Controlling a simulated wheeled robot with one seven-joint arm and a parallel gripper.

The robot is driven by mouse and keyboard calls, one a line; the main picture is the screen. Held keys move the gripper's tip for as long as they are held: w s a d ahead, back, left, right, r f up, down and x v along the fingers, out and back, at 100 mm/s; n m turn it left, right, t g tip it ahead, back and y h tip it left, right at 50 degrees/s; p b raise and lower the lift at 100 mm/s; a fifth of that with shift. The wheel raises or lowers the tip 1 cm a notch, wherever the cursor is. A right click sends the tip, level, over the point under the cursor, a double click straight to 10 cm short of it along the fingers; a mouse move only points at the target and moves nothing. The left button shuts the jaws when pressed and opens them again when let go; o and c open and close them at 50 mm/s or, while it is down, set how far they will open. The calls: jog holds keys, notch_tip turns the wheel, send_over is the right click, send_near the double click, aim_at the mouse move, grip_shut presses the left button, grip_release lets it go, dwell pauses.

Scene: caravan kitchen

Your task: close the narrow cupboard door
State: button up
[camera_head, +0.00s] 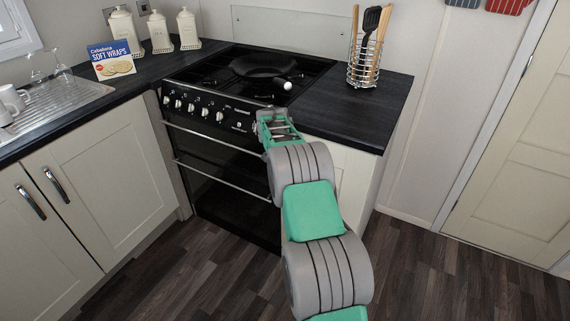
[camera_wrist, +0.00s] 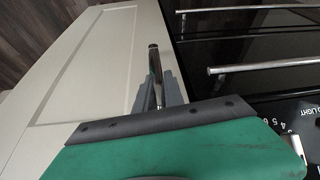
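The narrow cupboard door (camera_wrist: 88,62) is a cream panelled door beside the black oven. It fills the left of the wrist view; in the head view, cream cupboard front shows right of the oven, partly behind my arm. A metal bar handle (camera_wrist: 154,62) stands on the door near its oven-side edge. My gripper (camera_wrist: 160,88) is at this handle, with a grey finger on either side of it. Whether the fingers press on the handle is unclear. In the head view my gripper (camera_head: 277,125) is beside the oven's right end. How far the door stands open is hard to tell.
The oven (camera_head: 215,165) has knobs and bar handles close to my gripper. A dark worktop (camera_head: 350,115) with a utensil holder (camera_head: 364,70) lies above the cupboard. A pan (camera_head: 263,66) is on the hob. The wooden floor (camera_head: 440,265) at right is clear.

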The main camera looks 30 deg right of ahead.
jog(key=o, duration=0.3)
jog(key=shift+s+f, duration=0.1)
jog(key=v, duration=0.7)
jog(key=shift+s+a+r, duration=0.1)
jog(key=shift+s+r, duration=0.05)
jog(key=shift+r, duration=0.2)
